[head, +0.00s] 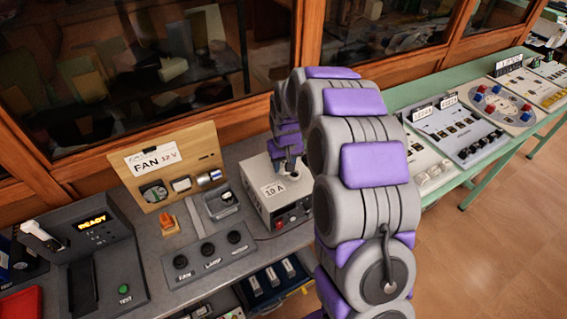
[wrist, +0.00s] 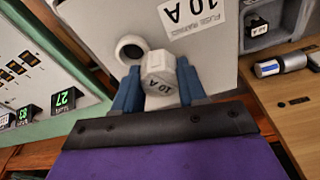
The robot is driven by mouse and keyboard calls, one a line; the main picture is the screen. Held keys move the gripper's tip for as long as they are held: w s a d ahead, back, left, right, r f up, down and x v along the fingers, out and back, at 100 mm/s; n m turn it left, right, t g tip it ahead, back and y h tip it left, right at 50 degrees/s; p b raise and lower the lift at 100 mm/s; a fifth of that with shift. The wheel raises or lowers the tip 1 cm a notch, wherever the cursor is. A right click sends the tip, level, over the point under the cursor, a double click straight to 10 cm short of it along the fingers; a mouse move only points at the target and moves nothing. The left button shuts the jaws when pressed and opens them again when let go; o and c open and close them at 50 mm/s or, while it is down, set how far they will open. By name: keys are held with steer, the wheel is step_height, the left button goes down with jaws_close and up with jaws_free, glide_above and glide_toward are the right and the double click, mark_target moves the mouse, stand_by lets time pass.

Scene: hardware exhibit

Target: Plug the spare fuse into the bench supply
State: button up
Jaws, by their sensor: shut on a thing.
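The bench supply is a pale box (head: 263,199) with a "10 A" label and a red item on its front, standing on the grey bench. Its top, with a "FUSE RATING 10 A" label, fills the upper wrist view (wrist: 95,22). A round socket (wrist: 129,47) opens in that top. In the head view my gripper (head: 290,163) is over the supply; the fuse is not clear.
A wooden "FAN 12 V" board (head: 168,165) stands left of the supply. A "READY" tester (head: 93,240) is far left. A green table (head: 447,78) with panels stands right.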

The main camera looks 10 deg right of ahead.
steer(key=shift+d, duration=1.55)
steer(key=shift+a, duration=1.05)
steer(key=shift+d+f, duration=0.1)
steer(key=shift+d, duration=1.2)
steer(key=shift+a, duration=1)
steer(key=shift+d+f, duration=0.2)
steer(key=shift+d, duration=0.3)
steer(key=shift+d+f, duration=0.2)
steer(key=shift+d, duration=0.25)
steer(key=shift+a, duration=0.5)
steer(key=shift+d, duration=0.2)
steer(key=shift+d+f+p, duration=0.25)
steer(key=shift+f+p, duration=0.1)
steer(key=shift+f, duration=0.15)
